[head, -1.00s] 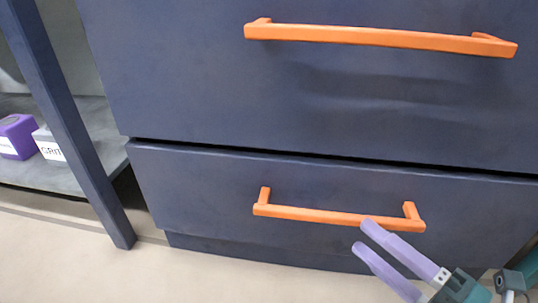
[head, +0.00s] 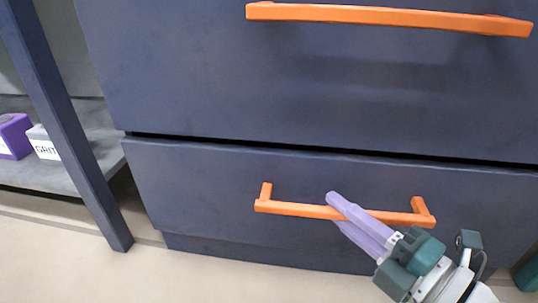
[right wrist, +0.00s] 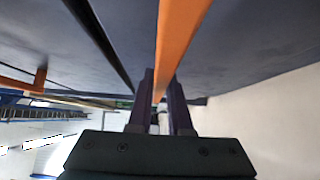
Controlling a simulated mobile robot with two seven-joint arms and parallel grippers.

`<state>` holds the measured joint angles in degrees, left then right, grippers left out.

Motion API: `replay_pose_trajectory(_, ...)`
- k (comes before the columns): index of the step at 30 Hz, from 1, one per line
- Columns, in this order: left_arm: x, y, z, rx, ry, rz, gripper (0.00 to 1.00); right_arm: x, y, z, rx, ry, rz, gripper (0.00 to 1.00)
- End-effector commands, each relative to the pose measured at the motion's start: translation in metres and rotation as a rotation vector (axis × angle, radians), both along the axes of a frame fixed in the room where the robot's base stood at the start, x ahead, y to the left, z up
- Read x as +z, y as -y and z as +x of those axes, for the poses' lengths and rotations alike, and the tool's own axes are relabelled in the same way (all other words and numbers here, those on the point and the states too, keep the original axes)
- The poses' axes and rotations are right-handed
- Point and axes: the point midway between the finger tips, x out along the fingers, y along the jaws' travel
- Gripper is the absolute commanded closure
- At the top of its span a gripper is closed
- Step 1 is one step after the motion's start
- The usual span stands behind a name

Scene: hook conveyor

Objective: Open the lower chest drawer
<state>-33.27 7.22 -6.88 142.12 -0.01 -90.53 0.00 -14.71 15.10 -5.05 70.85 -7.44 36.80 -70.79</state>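The lower chest drawer (head: 200,190) is dark blue and sits flush in the chest front. Its orange bar handle (head: 285,209) stands out from the front on two posts. My right gripper (head: 338,210) is at the middle of this handle, with one purple finger over the bar and the other partly hidden below it. In the right wrist view the orange handle (right wrist: 178,35) runs between the two fingers (right wrist: 160,90) and fills the narrow gap at their tips. The fingers look closed on the bar. My left gripper is out of view.
The upper drawer (head: 190,80) is shut, with a longer orange handle (head: 390,15). On the left, beyond a dark post (head: 70,130), a grey shelf (head: 50,178) holds a purple box (head: 14,135) and a white box (head: 43,143). The floor before the chest is clear.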

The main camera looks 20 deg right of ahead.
Motion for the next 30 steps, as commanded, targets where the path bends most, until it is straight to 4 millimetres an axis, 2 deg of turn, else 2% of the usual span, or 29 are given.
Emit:
replay_pose_trajectory(1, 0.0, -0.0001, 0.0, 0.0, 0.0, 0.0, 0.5, 0.0001, 0.0, -0.0001, 0.0, 0.0, 0.0, 0.92)
replay_pose_trajectory(3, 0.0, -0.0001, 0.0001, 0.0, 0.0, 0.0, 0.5, 0.0001, 0.0, -0.0001, 0.0, 0.001, 0.0, 1.0)
replay_pose_trajectory(30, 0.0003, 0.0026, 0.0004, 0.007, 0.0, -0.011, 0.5, 0.0002, 0.0002, -0.0001, 0.0, 0.001, 0.0, 1.0)
